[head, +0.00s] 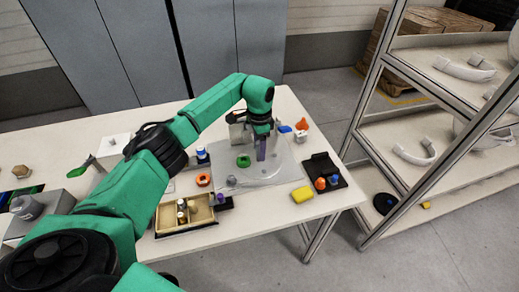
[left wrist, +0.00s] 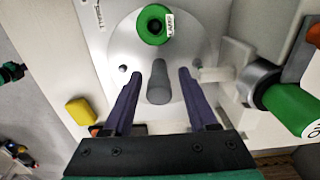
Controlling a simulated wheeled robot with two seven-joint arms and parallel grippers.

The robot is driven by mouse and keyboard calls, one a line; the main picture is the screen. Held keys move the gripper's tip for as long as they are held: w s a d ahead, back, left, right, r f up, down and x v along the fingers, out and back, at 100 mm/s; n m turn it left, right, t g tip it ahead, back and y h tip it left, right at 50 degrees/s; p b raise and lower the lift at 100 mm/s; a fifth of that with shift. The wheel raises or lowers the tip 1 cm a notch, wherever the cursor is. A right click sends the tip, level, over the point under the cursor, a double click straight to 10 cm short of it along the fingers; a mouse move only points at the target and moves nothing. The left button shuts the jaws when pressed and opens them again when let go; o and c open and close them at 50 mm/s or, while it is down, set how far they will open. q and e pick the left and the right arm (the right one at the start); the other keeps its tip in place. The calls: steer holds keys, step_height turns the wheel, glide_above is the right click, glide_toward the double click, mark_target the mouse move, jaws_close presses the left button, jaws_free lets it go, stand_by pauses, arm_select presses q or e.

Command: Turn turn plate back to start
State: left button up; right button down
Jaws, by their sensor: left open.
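The turn plate (left wrist: 196,45) is a round grey metal disc under my left gripper in the left wrist view; it also shows on the table in the head view (head: 277,170). A green ring-shaped part (left wrist: 143,20) with a white label sits on it near the top of the wrist view. An upright grey peg (left wrist: 158,88) stands between my left gripper's two purple fingers (left wrist: 157,80). The fingers are open, one on each side of the peg, with gaps. In the head view the left gripper (head: 262,148) points down over the plate. My right gripper is not seen.
A yellow block (head: 302,194) and a black tray (head: 325,172) with orange and blue parts lie right of the plate. A wooden box (head: 170,216) and an orange ring (head: 203,180) are to its left. A metal shelf (head: 384,150) with white shells stands right of the table.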

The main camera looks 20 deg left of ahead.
arm_select(q)
step_height(320, 180, up, 14)
steer(key=b, duration=0.1)
steer(key=shift+b, duration=0.35)
steer(key=shift+f, duration=0.1)
